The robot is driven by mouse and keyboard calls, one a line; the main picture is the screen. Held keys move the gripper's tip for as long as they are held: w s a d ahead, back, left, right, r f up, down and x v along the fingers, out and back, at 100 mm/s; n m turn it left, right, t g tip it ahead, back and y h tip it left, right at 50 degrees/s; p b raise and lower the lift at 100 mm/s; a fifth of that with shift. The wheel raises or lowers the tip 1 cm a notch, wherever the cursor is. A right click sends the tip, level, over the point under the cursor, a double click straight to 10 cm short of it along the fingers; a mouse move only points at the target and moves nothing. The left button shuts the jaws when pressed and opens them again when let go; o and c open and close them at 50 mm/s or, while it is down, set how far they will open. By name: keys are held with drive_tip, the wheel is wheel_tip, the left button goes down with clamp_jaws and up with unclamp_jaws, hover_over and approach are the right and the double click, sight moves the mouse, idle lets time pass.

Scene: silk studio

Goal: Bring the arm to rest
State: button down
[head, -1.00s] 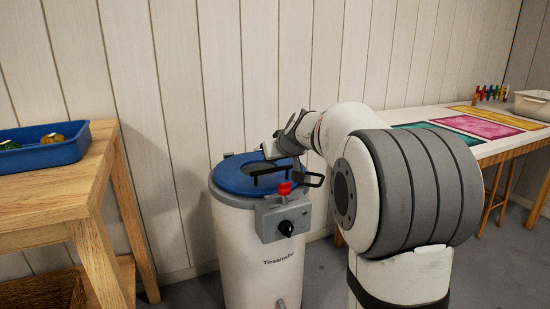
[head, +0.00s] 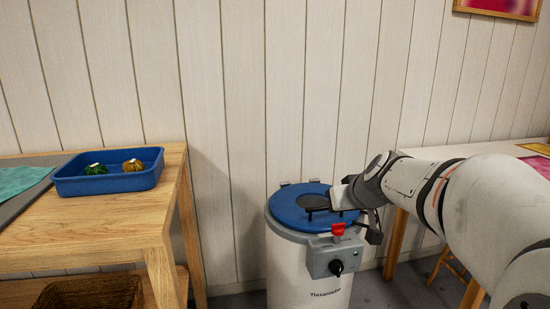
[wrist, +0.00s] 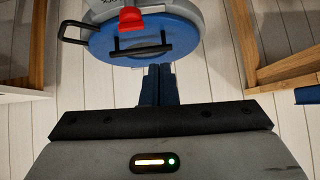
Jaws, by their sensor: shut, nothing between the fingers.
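My arm reaches in from the right of the head view, and its end is beside and partly in front of the blue lid of a pale drum. In the wrist view my gripper (wrist: 158,84) shows two dark blue fingers pressed together with nothing between them. Their tips end near the blue lid (wrist: 180,38), apart from its black handle in the picture; I cannot tell the depth gap. In the head view the lid (head: 290,213) lies flat on the drum (head: 290,272). The fingertips are hard to make out there.
A grey control box (head: 335,260) with a red knob (head: 338,229) sits on the drum's front. A wooden table (head: 90,225) at left holds a blue tray (head: 110,184) with green and amber bundles. A pale table (head: 495,168) stands right, behind my arm. Wall space above the drum is clear.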

drive_tip(key=s+a+r+m+g+h+p, duration=0.1)
drive_tip(key=s+r+g+p, duration=0.2)
drive_tip(key=s+r+p, duration=0.6)
drive_tip(key=s+a+r+g+h+p, duration=0.1)
drive_tip(key=s+a+r+g+p, duration=0.1)
drive_tip(key=s+r+p, duration=0.7)
drive_tip(key=s+g+p, duration=0.1)
drive_tip(key=s+p, duration=0.5)
drive_tip(key=p, duration=0.4)
drive_tip(key=shift+r+m, duration=0.3)
drive_tip(key=shift+m, duration=0.1)
drive_tip(key=shift+s, duration=0.1)
